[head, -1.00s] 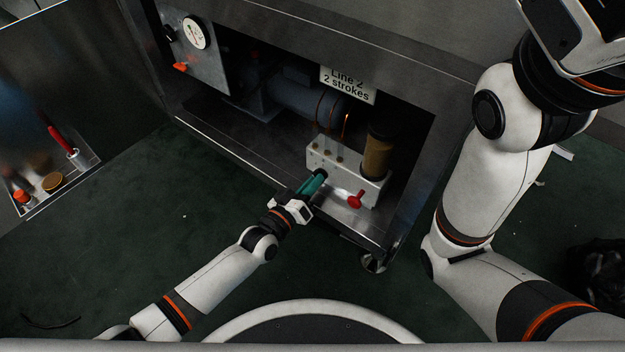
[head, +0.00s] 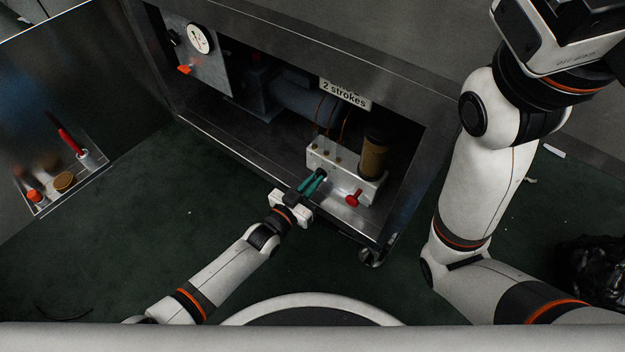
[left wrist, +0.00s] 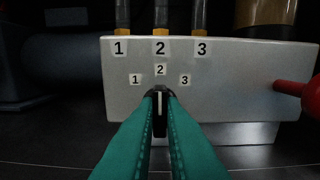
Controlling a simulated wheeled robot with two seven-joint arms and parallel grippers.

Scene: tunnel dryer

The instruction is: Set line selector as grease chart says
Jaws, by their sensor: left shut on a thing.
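The line selector is a small black knob (left wrist: 160,96) on the front of a pale metal block (head: 323,157). In the left wrist view its light mark stands upright, below the small label 2 (left wrist: 160,70); small labels 1 and 3 flank it. My left gripper (head: 316,180) has teal fingers, shut on the knob from both sides and partly hiding it. The grease chart (head: 345,94) hangs above the block; "2 strokes" is readable, its upper line is mostly hidden. My right arm rises at the right; its gripper is out of view.
A red-knobbed lever (head: 354,198) sticks out right of the selector, beside a brown cylinder (head: 374,154). The block sits inside a metal cabinet with a frame edge above. A gauge (head: 200,38) and orange handle (head: 185,69) are at the left. A tray (head: 101,168) stands far left.

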